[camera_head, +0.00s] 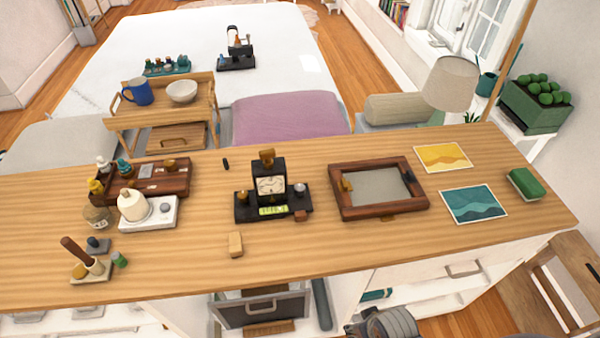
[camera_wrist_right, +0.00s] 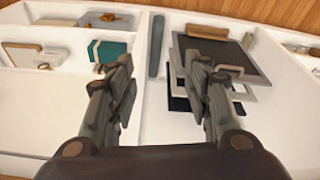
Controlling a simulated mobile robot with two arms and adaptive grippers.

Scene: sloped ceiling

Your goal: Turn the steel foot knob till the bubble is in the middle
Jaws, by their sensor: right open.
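A small black clock stand (camera_head: 270,184) stands upright on the wooden counter in the head view. On its base sit a steel knob (camera_head: 300,189) at the right and a brass knob (camera_head: 242,197) at the left. A yellow-green level vial (camera_head: 273,211) is at the front of the base. The bubble is too small to make out. My right gripper (camera_wrist_right: 160,82) is open and empty in the right wrist view, over the white shelving and drawer, away from the stand. My left gripper is not in view.
A wooden frame (camera_head: 379,214) lies right of the stand, and a wooden block (camera_head: 235,245) lies to its front left. A white device (camera_head: 165,212) stands further left. An open drawer (camera_head: 262,309) juts out below the counter (camera_head: 330,255). The counter front is mostly clear.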

